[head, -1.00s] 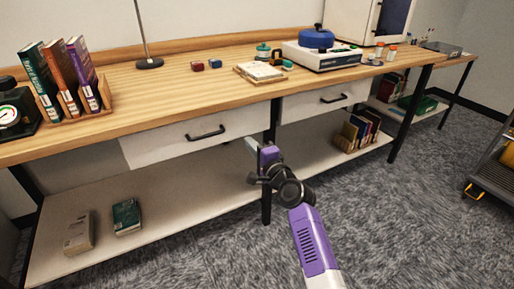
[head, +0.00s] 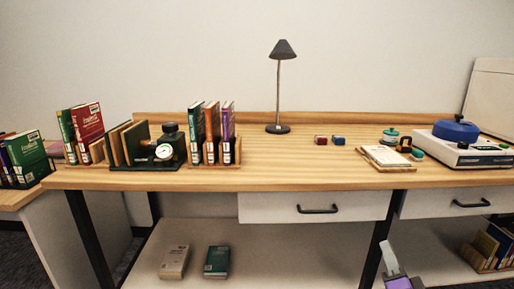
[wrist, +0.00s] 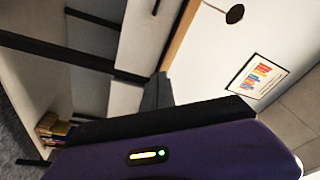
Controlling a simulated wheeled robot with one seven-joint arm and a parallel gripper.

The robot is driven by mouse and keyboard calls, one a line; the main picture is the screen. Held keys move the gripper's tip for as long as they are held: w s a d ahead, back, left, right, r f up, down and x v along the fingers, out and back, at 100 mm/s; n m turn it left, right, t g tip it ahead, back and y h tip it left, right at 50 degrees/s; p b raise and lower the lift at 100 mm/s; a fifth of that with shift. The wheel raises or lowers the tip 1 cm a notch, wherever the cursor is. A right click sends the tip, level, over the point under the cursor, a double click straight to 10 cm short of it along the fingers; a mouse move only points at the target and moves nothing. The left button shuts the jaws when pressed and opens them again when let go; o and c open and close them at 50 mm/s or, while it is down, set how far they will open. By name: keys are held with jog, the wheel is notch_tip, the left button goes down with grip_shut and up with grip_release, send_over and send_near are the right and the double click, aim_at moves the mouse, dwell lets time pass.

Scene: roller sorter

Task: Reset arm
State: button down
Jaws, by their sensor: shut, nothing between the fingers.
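My gripper (head: 389,256) shows at the bottom right of the head view, in front of the bench and below the drawer fronts. Its pale tip and a purple part behind it are visible; the rest of my arm is cut off by the lower edge. It is shut and empty, apart from the bench items. The wrist view is mostly filled by a purple part of my arm, with the bench tilted behind it.
The wooden bench (head: 290,160) carries a lamp (head: 279,90), bookends with books (head: 212,135), a gauge device (head: 165,150), two small blocks (head: 330,140), a notepad (head: 384,157) and a blue-lidded machine (head: 460,145). Two books lie on the lower shelf (head: 300,250).

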jog(key=s+a+f+n+g+y, duration=0.15)
jog(key=s+a+n, duration=0.25)
jog(key=s, duration=1.2)
jog(key=s+a+f+n+g, duration=0.1)
jog(key=s+a+f+n, duration=0.3)
jog(key=s, duration=1.1)
jog(key=s+a+f+n+g+y, duration=0.15)
jog(key=s+a+n, duration=0.35)
jog(key=s, duration=1.1)
notch_tip(320, 180, up, 19)
jog(key=p, duration=1.8)
jog(key=shift+w+d+g, duration=0.2)
jog(key=shift+d+g, duration=0.05)
jog(key=shift+g, duration=0.05)
